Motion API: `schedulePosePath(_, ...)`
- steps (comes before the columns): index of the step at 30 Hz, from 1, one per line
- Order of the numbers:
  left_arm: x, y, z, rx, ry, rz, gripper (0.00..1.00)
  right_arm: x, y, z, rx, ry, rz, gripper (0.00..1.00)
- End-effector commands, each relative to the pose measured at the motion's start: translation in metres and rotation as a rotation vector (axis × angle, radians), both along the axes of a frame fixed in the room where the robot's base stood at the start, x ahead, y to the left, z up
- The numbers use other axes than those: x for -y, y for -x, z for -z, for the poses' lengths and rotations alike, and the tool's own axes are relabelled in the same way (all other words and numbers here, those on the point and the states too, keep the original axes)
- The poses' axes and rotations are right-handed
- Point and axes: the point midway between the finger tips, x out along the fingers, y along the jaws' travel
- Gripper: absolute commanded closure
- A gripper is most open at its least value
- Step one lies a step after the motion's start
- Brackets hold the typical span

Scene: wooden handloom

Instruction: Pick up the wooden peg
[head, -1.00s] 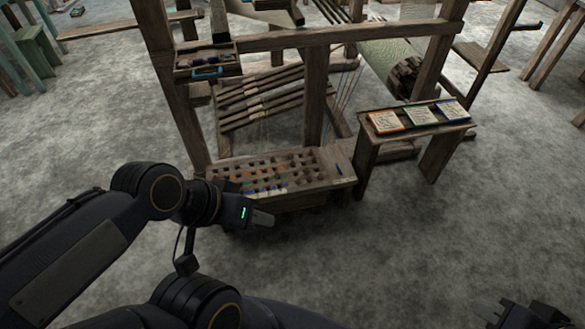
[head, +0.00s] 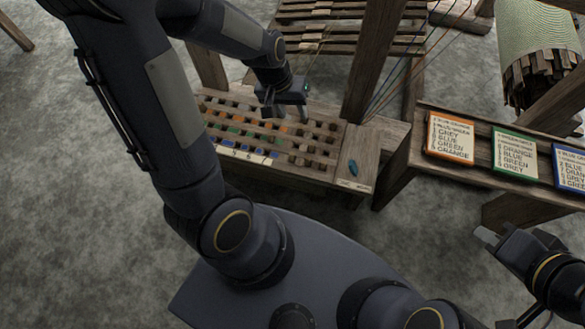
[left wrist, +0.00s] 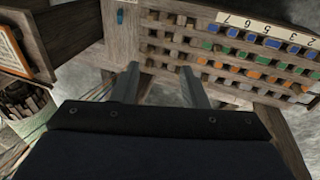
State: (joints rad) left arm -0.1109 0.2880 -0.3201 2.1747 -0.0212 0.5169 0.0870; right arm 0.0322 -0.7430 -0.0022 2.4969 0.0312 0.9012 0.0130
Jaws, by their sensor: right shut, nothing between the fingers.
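The peg board (head: 283,170) is a wooden box top with rows of small square pegs, some plain brown and others with blue, green or orange tops. Plain wooden pegs (head: 318,151) stand at its right part; I cannot tell which one is meant. A small blue piece (head: 353,168) is on the bare panel at the right end, and it also shows in the left wrist view (left wrist: 120,16). My left gripper (head: 286,110) is over the board's back edge, fingers apart and empty (left wrist: 159,78). My right gripper (head: 487,237) is shut and empty, away from the board.
A bench (head: 490,155) with cards in orange, green and blue frames stands right of the board. A loom post (head: 375,65) rises just behind the board, with coloured threads beside it. A number strip (head: 245,154) lies along the board's front. Grey floor is clear in front.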

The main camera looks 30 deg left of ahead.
Motion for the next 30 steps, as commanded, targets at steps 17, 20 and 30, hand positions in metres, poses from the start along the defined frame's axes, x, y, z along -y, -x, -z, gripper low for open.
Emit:
schedulePosePath(17,-0.021,-0.020,0.245,-0.150,-0.222,0.050,0.60,0.000,0.000,0.108,0.001,0.000,0.000,1.00)
schedulePosePath(20,-0.020,-0.020,0.254,-0.150,-0.221,0.049,0.60,0.000,0.000,0.112,0.001,0.000,0.000,1.00)
schedulePosePath(30,-0.015,-0.025,0.297,-0.152,-0.219,0.050,0.60,0.000,0.000,0.138,0.000,0.000,0.000,1.00)
